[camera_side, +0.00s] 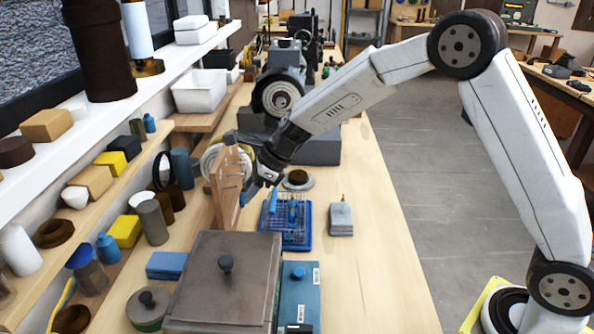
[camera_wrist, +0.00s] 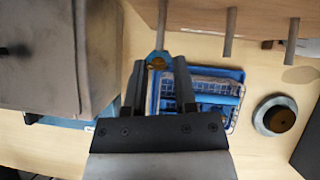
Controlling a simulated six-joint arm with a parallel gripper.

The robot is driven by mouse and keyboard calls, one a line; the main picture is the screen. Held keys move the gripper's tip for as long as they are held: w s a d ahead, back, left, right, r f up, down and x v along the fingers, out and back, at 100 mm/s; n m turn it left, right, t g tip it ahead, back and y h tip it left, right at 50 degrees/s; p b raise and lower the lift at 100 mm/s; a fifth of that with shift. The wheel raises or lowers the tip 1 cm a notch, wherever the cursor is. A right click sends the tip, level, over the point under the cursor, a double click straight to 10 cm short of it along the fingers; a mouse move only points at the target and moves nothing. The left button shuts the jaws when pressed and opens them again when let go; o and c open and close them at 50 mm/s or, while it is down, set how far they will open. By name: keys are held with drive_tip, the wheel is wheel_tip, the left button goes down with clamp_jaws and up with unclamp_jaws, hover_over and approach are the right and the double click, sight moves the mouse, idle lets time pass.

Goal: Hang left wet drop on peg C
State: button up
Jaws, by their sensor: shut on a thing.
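My gripper (camera_side: 266,178) is shut on a wet drop (camera_side: 273,199), a small blue piece hanging below the fingers in the side view. In the wrist view the drop (camera_wrist: 158,60) shows blue with an amber middle between the fingertips (camera_wrist: 159,66). It lines up with the end of the leftmost visible peg (camera_wrist: 162,24); I cannot tell whether they touch. Two more pegs (camera_wrist: 230,32) and (camera_wrist: 292,38) stand to its right. The pegs come from an upright wooden board (camera_side: 228,190). I can read no peg letters. Another blue piece (camera_side: 293,210) is at the rack.
A blue tray with a wire rack (camera_side: 300,238) lies below my gripper. A large grey-brown box (camera_side: 205,285) stands in front, close left in the wrist view (camera_wrist: 50,60). A round dark-centred dish (camera_side: 298,181) and grey blocks (camera_side: 341,218) are nearby. The bench's right side is clear.

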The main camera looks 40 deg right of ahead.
drive_tip(key=shift+w+a+f, duration=0.2)
drive_tip(key=shift+w+a, duration=0.85)
drive_tip(key=shift+a, duration=0.05)
drive_tip(key=shift+w+a+f, duration=0.1)
drive_tip(key=shift+w, duration=0.05)
idle(0.3)
drive_tip(key=o, duration=0.9)
drive_tip(key=s+d+f+v, duration=0.1)
drive_tip(key=v, duration=0.7)
idle(0.5)
idle(0.3)
